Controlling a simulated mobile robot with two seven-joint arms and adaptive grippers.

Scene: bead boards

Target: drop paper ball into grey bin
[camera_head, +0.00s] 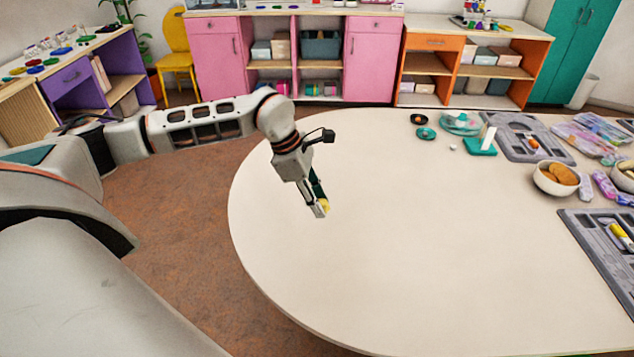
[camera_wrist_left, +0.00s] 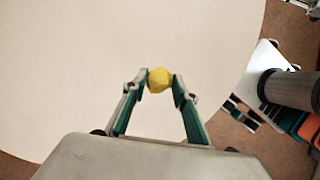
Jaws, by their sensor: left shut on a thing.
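My left gripper (camera_head: 318,207) is over the left part of the white table. It is shut on a small yellow paper ball, which shows at the fingertips (camera_head: 325,205). In the left wrist view, the yellow paper ball (camera_wrist_left: 159,80) is pinched between the two fingertips, with the pale tabletop behind it. A pale grey bin (camera_head: 584,92) stands on the floor at the far right, beside the teal cabinet. It is far from my left gripper. The inside of the bin cannot be made out. My right gripper is not in view.
The white table (camera_head: 400,260) is clear around my left gripper. Grey bead trays (camera_head: 515,125), a bowl of orange discs (camera_head: 556,178) and small items crowd its right side. Pink (camera_head: 222,60) and orange (camera_head: 436,43) shelf units line the wall. Brown floor lies left of the table.

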